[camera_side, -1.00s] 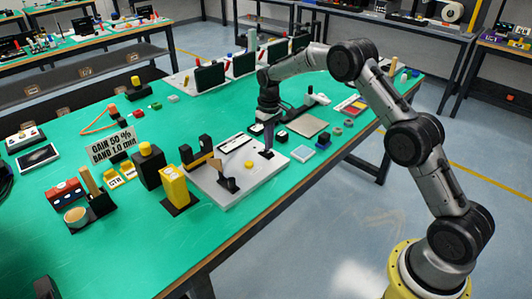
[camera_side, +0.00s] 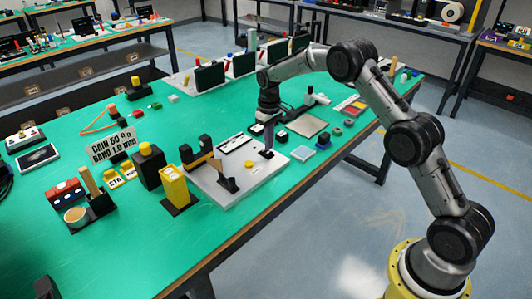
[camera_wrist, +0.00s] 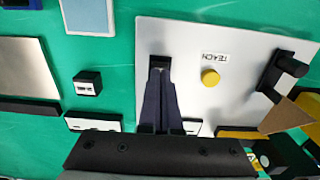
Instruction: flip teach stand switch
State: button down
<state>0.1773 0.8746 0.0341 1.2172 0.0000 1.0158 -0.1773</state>
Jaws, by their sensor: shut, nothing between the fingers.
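The teach stand is a pale grey plate (camera_side: 262,172) near the front edge of the green table; it also shows in the wrist view (camera_wrist: 225,38). My gripper (camera_side: 268,152) points down over the plate's right part, fingers together and empty. In the wrist view, the fingertips (camera_wrist: 161,75) are at a small black part (camera_wrist: 160,62), perhaps the switch, which they partly hide. I cannot tell whether they touch it or which way it is set.
A black post (camera_side: 228,183) stands on the plate's near side. A yellow block (camera_side: 174,186) and a black block with a yellow top (camera_side: 148,168) stand left of it. A flat grey panel (camera_side: 304,122) lies behind to the right. Open green table lies at front left.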

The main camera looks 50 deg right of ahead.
aim_at(269, 153)
jog(key=shift+f, duration=0.85)
dwell(0.4)
jog(key=shift+r, duration=3.55)
